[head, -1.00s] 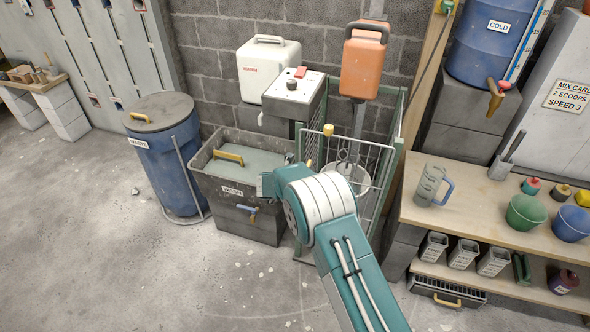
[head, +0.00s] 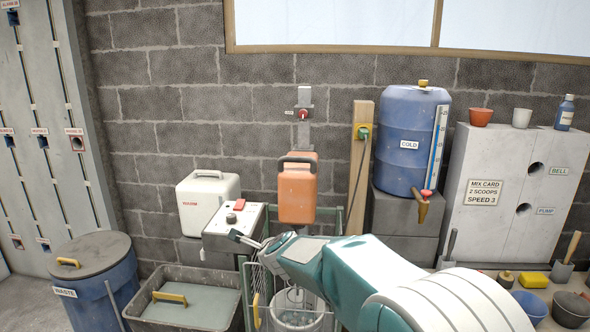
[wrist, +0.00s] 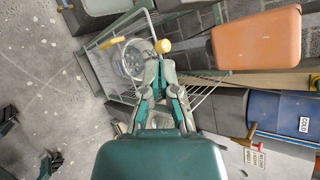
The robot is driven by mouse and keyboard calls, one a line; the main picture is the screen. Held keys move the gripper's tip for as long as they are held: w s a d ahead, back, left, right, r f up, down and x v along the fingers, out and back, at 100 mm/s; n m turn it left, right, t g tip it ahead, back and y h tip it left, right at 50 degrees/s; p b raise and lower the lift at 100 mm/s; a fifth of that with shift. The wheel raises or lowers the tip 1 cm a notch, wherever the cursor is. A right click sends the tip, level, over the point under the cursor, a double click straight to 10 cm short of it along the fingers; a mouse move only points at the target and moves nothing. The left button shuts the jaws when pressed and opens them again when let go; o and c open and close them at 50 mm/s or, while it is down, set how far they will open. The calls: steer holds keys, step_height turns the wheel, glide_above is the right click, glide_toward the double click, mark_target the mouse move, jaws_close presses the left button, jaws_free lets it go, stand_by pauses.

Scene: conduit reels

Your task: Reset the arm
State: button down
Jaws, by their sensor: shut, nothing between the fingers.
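My gripper (head: 243,238) shows in the head view at the end of my teal and white arm, which reaches in from the lower right. Its fingers appear in front of the grey control box (head: 234,219), above the wire cage (head: 258,285); I cannot tell the gap in depth. In the wrist view my gripper (wrist: 161,62) is shut and empty, its fingertips just below a yellow knob (wrist: 163,46) in the picture. The mixer with the orange housing (head: 297,190) stands behind my wrist; it also shows in the wrist view (wrist: 256,40).
A wash tub (head: 150,320) and a blue waste drum (head: 105,290) stand at lower left. A white canister (head: 205,200) is by the wall. A blue cold-water barrel (head: 408,140) sits on blocks to the right. Bench items, including a blue bucket (head: 530,305), lie at lower right.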

steer(key=s+d+r+n+g, duration=0.1)
steer(key=s+d+r+n, duration=0.2)
steer(key=s+d+n, duration=0.3)
steer(key=s+d+r+n+g, duration=0.1)
steer(key=s+d+r+n, duration=0.3)
steer(key=s, duration=0.4)
steer(key=s+d+f+n+g+h, duration=0.1)
steer(key=s+d+n, duration=0.4)
steer(key=s, duration=0.6)
steer(key=s+d+f+n+g+h, duration=0.1)
steer(key=s+d+f+n+h, duration=0.2)
steer(key=s+d, duration=0.5)
steer(key=s+f+n, duration=0.1)
steer(key=s+n, duration=0.1)
steer(key=s, duration=0.2)
steer(key=shift+d+g+h, duration=0.2)
steer(key=shift+g+h, duration=0.2)
